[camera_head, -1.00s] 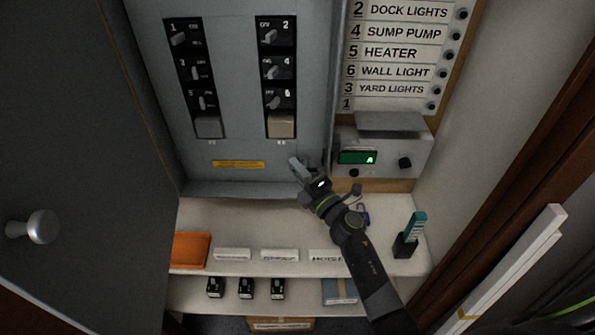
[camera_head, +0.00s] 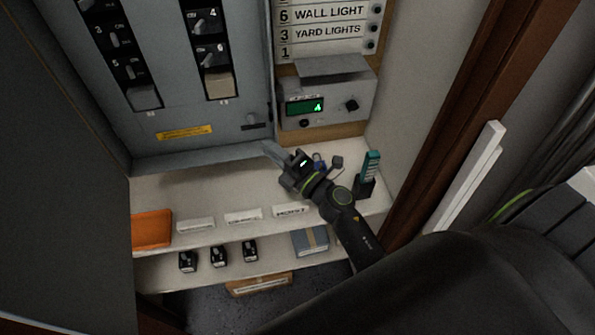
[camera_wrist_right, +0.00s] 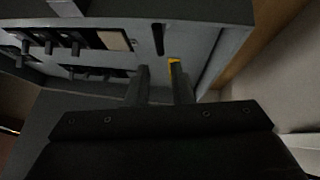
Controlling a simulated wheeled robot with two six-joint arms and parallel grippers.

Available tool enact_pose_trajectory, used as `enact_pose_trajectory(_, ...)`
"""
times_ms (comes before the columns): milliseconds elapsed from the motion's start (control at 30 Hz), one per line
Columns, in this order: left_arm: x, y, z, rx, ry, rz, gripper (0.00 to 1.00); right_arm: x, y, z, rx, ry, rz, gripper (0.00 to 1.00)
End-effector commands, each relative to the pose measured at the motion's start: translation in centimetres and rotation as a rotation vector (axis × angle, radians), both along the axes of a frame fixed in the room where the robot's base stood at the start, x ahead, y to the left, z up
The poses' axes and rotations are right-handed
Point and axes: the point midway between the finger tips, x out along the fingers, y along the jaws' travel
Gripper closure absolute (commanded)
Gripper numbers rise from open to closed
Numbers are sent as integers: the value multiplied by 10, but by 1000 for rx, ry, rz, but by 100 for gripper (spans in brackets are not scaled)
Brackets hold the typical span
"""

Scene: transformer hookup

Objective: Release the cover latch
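The grey breaker panel cover (camera_head: 222,142) fills the upper left of the head view, with a yellow label (camera_head: 183,131) near its lower edge. At its lower right corner are a small round knob (camera_head: 251,117) and a dark piece (camera_head: 257,125), which may be the latch. In the wrist view a dark narrow bar or slot (camera_wrist_right: 158,40) shows on the panel just beyond my fingers. My right gripper (camera_head: 273,151) is just below that corner in the head view. Its fingers (camera_wrist_right: 160,85) are apart with nothing visible between them. My left gripper is out of view.
A meter box (camera_head: 325,108) with a green display is right of the panel. The shelf below holds an orange block (camera_head: 152,229), white labels (camera_head: 243,216) and a teal item in a dark holder (camera_head: 370,168). A lower shelf holds several small black devices (camera_head: 219,256) and a blue box (camera_head: 310,241).

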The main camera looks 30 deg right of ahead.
Motion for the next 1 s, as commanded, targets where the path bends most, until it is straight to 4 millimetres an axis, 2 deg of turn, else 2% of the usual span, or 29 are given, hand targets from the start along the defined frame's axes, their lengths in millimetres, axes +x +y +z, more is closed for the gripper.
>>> enact_pose_trajectory(33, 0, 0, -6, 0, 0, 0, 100, -12, -5, -6, -2, 2, -1, 79)
enact_pose_trajectory(200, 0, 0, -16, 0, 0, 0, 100, -45, -17, -12, 0, 2, -1, 79)
enact_pose_trajectory(400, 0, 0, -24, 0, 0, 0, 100, -69, -27, -15, 1, 1, -1, 79)
enact_pose_trajectory(567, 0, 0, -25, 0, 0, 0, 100, -76, -29, -14, 2, 0, -1, 79)
enact_pose_trajectory(1000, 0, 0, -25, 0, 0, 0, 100, -76, -29, -14, 2, 1, -1, 79)
